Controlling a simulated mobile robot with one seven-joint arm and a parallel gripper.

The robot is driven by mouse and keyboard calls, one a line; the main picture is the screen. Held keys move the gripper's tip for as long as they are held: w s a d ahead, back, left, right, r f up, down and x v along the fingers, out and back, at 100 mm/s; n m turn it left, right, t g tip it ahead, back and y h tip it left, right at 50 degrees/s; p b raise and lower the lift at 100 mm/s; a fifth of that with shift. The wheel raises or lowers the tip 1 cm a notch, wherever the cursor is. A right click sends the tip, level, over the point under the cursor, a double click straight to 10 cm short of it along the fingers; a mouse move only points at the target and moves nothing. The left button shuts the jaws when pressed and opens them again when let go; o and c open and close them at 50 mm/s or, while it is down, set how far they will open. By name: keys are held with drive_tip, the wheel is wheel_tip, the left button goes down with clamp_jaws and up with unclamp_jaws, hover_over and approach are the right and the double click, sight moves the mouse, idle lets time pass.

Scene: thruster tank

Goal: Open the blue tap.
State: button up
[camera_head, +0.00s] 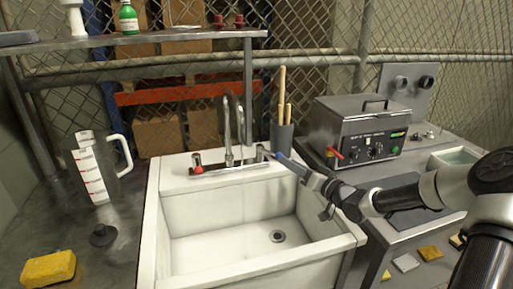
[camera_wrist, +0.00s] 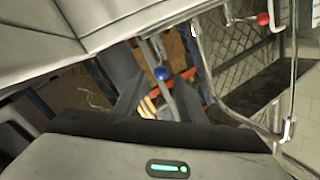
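The sink's chrome faucet (camera_head: 232,130) stands at the back of the white basin, with a red-marked tap (camera_head: 198,170) on its left. The blue tap's round blue knob (camera_wrist: 162,73) shows in the wrist view, ahead of and between my fingertips. In the head view it is a small blue spot (camera_head: 279,155) right of the faucet, close to my fingertips. My gripper (camera_head: 293,166) reaches in from the right over the sink's back right corner. In the wrist view my gripper (camera_wrist: 160,100) has its two dark fingers apart, with nothing held. Contact with the knob cannot be told.
A dark holder (camera_head: 282,138) with wooden-handled tools stands just behind the blue tap. A grey bath unit (camera_head: 358,132) stands on the right counter. A measuring jug (camera_head: 92,168) stands at left. The white sink basin (camera_head: 215,215) is empty.

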drive_tip(key=b+x, duration=0.1)
drive_tip(key=x, duration=1)
drive_tip(key=shift+w+a+b, duration=0.2)
drive_tip(key=shift+w+b, duration=0.05)
drive_tip(key=shift+b, duration=0.1)
drive_tip(key=shift+c, duration=0.5)
clamp_jaws()
